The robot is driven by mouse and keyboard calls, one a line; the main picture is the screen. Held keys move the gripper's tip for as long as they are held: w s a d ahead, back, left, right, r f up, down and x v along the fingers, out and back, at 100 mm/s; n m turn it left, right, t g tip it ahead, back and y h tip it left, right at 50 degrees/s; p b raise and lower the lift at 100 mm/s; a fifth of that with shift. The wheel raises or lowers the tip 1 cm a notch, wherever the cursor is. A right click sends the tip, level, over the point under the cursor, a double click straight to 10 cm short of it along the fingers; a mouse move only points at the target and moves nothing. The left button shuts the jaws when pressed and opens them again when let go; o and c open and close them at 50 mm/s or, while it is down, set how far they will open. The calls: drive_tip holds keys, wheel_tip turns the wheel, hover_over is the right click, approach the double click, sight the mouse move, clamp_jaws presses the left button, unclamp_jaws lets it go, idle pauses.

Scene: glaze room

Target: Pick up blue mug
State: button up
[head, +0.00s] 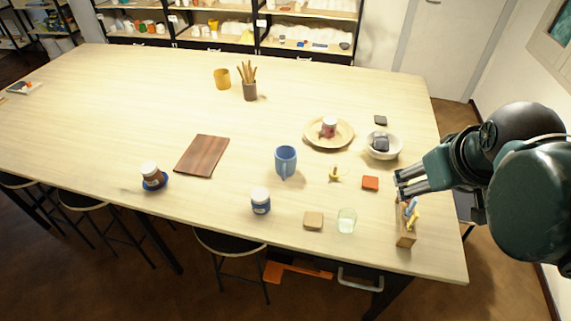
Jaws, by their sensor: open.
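The blue mug (286,160) stands upright near the middle of the table, with its handle toward the near side. My gripper (398,187) is at the right end of the table, well to the right of the mug and apart from it. Its fingers point left, close to a small wooden box (405,238) that holds several coloured items. The gripper is open, and I see nothing held between its fingers. I cannot tell its exact height above the table.
Near the mug are a jar (260,201), a small yellow item (335,174), an orange-red block (370,183) and a plate (345,143) bearing a jar. A bowl (396,152), a clear glass (347,220) and a tan block (313,220) stand further right. A brown board (202,155) lies left.

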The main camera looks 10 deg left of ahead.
drive_tip(key=w+a+r+n+g+p, duration=0.1)
drive_tip(key=w+a+r+n, duration=0.2)
drive_tip(key=w+a+n, duration=0.35)
drive_tip(key=n+g+h+p, duration=0.2)
drive_tip(key=n+h+p, duration=0.1)
drive_tip(key=n, duration=1.5)
hover_over(285, 154)
drive_tip(key=s, duration=0.4)
wheel_tip(285, 154, down, 22)
drive_tip(key=shift+r, duration=0.25)
drive_tip(key=shift+d+f, duration=0.1)
drive_tip(key=shift+f, duration=0.3)
drive_tip(key=shift+x, duration=1.3)
drive_tip(key=shift+f, duration=0.1)
